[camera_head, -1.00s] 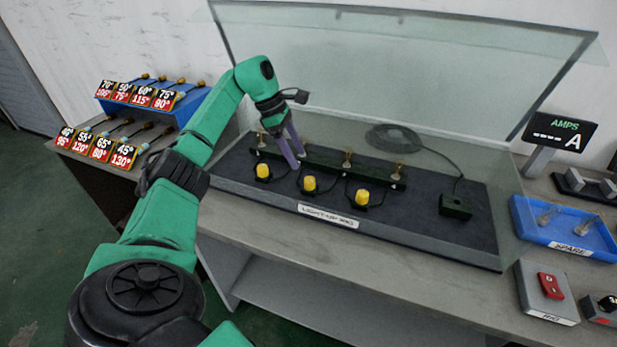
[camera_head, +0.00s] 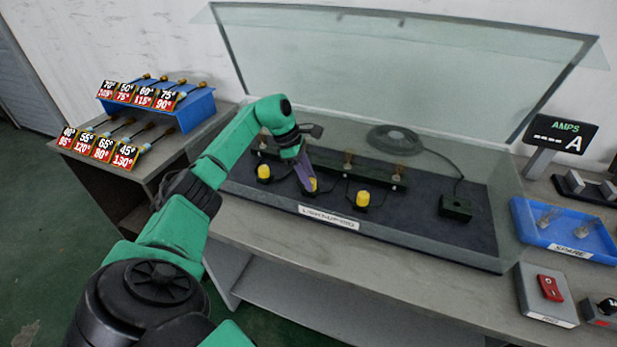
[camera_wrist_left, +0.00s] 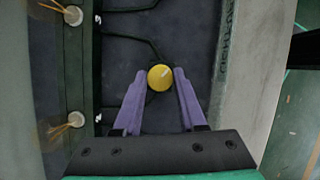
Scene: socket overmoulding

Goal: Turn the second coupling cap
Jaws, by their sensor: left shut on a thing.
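Three yellow coupling caps stand in a row on the dark mat of the rig: the left cap (camera_head: 264,172), the middle cap (camera_head: 314,184) and the right cap (camera_head: 362,199). My left gripper (camera_head: 311,187) reaches down from the upper left with its purple fingers at the middle cap, partly hiding it. In the left wrist view the middle cap (camera_wrist_left: 160,78) sits between the two fingertips (camera_wrist_left: 160,73), and the gripper is shut on it. A white mark shows on the cap's top. My right gripper is not in view.
A dark rail with brass fittings (camera_head: 348,160) runs behind the caps. A raised clear cover (camera_head: 400,60) stands at the back. A black box (camera_head: 456,207) with a cable is to the right. A blue spare tray (camera_head: 530,232) and a red-switch box (camera_head: 541,306) lie farther right.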

